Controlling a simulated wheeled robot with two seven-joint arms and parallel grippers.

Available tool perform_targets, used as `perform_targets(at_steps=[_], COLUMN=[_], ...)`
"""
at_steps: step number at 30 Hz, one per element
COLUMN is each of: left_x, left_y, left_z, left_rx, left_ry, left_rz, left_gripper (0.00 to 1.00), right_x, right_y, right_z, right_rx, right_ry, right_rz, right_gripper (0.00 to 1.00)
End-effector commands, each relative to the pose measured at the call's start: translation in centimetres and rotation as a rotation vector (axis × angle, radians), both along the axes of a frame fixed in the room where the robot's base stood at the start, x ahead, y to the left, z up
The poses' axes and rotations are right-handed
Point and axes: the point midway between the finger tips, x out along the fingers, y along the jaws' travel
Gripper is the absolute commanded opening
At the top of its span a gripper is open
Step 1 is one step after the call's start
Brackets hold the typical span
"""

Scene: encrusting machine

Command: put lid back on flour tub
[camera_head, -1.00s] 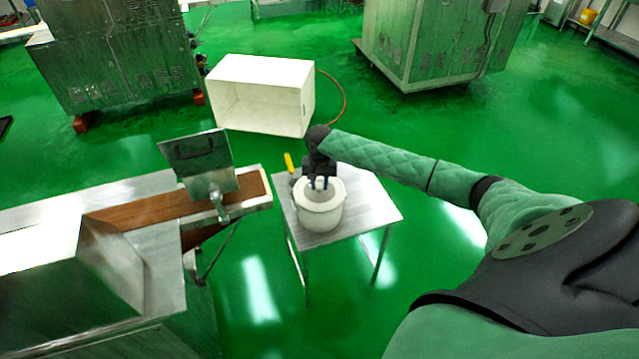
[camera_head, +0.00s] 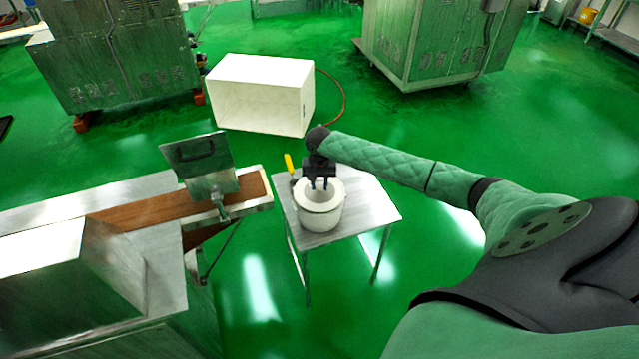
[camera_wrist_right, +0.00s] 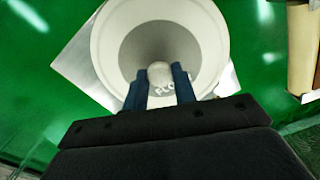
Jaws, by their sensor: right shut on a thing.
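The pale flour tub (camera_head: 320,217) stands upright on a small metal table, and its round top also shows in the right wrist view (camera_wrist_right: 108,52). My right gripper (camera_head: 319,186) points down over the middle of the tub's top. In the wrist view its two dark blue fingers (camera_wrist_right: 160,82) are shut on a small pale rounded piece (camera_wrist_right: 159,70), which looks like the knob of the lid. Pale letters show just below it. A darker grey round area surrounds the knob inside the pale rim. I cannot tell whether the lid is seated. My left gripper is not in view.
The small table (camera_head: 375,205) has free room right of the tub. A yellow-handled tool (camera_head: 289,163) lies behind the tub at the left. A conveyor (camera_head: 150,212) with an upright metal plate stands left. A white box (camera_head: 258,97) stands on the floor behind.

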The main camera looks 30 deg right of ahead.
Motion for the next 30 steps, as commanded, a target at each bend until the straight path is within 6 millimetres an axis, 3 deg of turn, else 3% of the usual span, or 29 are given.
perform_targets(at_steps=[30], left_x=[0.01], left_y=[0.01], left_z=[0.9], left_rx=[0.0], left_ry=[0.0], left_rz=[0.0], left_gripper=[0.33], right_x=[0.03], right_y=[0.03], right_z=[0.08], right_rx=[0.0], right_ry=[0.0], right_rz=[0.0], right_gripper=[0.05])
